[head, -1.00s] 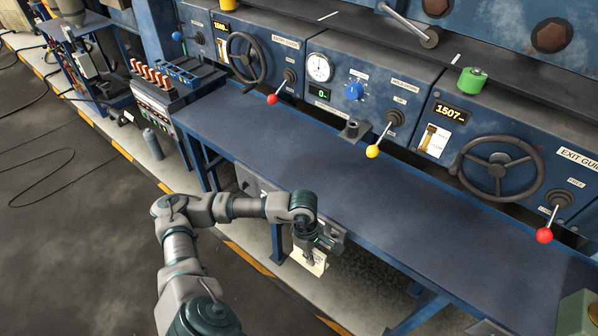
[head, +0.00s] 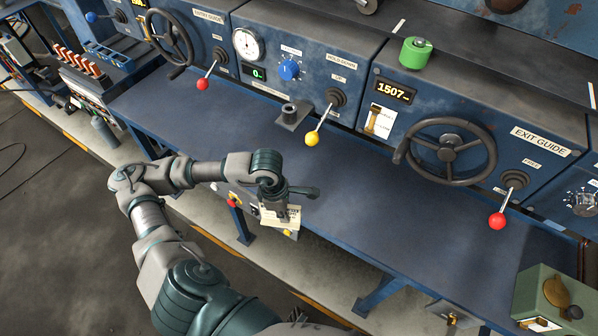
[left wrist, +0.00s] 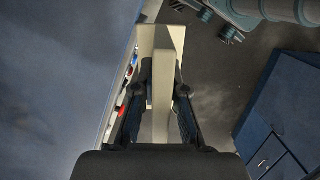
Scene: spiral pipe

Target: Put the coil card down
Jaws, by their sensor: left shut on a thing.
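The coil card (head: 291,218) is a cream card with dark print too small to read. It is in my left gripper (head: 283,204), at the front edge of the blue bench (head: 330,190) in the head view. I cannot tell whether it touches the bench. In the left wrist view the card (left wrist: 160,40) stands pale between the two dark fingers of the gripper (left wrist: 163,78), which are shut on it. The fingers hide part of its lower half. My right gripper is not in view.
The bench top is mostly clear. A dark socket block (head: 290,115) stands near its back. Behind it are a yellow-knobbed lever (head: 312,138), red-knobbed levers and a black handwheel (head: 448,150). A green box (head: 550,300) is at lower right. A green cylinder (head: 415,53) sits on the ledge.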

